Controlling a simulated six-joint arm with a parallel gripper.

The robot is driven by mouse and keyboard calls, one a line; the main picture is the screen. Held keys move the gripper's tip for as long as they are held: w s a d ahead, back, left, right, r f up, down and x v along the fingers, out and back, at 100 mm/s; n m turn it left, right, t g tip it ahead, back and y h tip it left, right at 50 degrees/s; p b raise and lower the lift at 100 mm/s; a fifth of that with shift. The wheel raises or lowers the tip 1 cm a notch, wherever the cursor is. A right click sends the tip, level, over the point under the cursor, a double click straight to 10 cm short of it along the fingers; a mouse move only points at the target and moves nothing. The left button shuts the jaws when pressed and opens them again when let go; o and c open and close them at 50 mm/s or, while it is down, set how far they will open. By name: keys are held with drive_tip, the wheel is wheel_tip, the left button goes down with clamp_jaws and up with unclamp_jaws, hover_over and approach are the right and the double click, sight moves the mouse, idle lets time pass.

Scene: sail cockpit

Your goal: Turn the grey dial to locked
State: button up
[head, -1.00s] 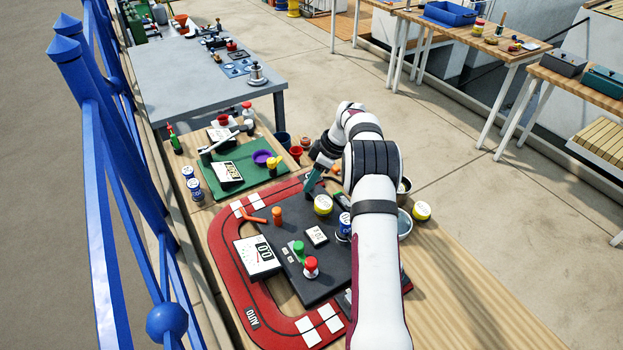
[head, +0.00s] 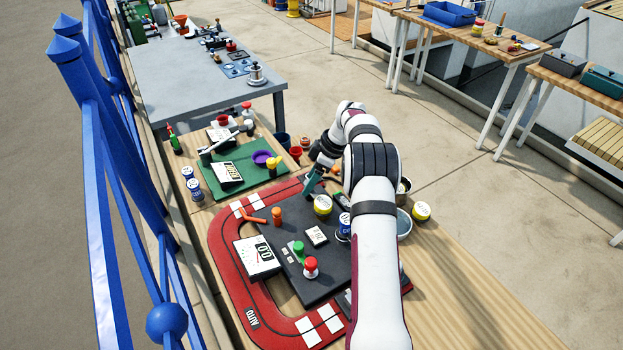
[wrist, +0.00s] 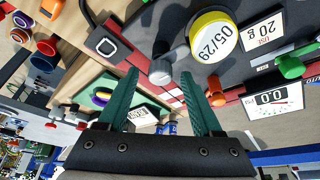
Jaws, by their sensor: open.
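A grey knob with a rounded end (wrist: 161,76), which looks like the grey dial, stands on the dark panel (wrist: 240,75) in the wrist view. It lies between my fingertips in that picture, apparently beyond them. Its lock markings cannot be read. My gripper (wrist: 155,80) has two green fingers spread apart with nothing held. In the head view my gripper (head: 308,190) is over the far edge of the dark panel (head: 325,268), and I cannot make out the grey knob there.
A yellow-rimmed round label marked 05/29 (wrist: 214,36) sits beside the knob. A red button (head: 311,265), a green knob (head: 298,247) and an orange post (head: 277,215) stand on the panel. A red track (head: 228,275) surrounds it. A green mat (head: 237,158) lies beyond.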

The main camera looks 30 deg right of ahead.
drive_tip(key=v, duration=1.6)
drive_tip(key=shift+f, duration=0.1)
drive_tip(key=s+a+r+m+g, duration=0.1)
drive_tip(key=s+a+r+m, duration=0.15)
drive_tip(key=a, duration=0.45)
drive_tip(key=s+a+r+m, duration=0.2)
drive_tip(key=s+a, duration=0.2)
drive_tip(key=a, duration=0.3)
drive_tip(key=s+a+r+m+g, duration=0.1)
drive_tip(key=s+a+r+m, duration=0.1)
drive_tip(key=s+a+r, duration=0.3)
drive_tip(key=s+a+f+m, duration=0.2)
drive_tip(key=s+a+f, duration=0.1)
drive_tip(key=s, duration=0.4)
drive_tip(key=s+a+f+m+h, duration=0.1)
drive_tip(key=s+a+f+m, duration=0.2)
drive_tip(key=s+a, duration=0.2)
drive_tip(key=s+a+f+m+g, duration=0.1)
drive_tip(key=s+a+f+m, duration=0.2)
drive_tip(key=s, duration=0.8)
drive_tip(key=shift+a+f, duration=0.35)
drive_tip(key=shift+a, duration=0.25)
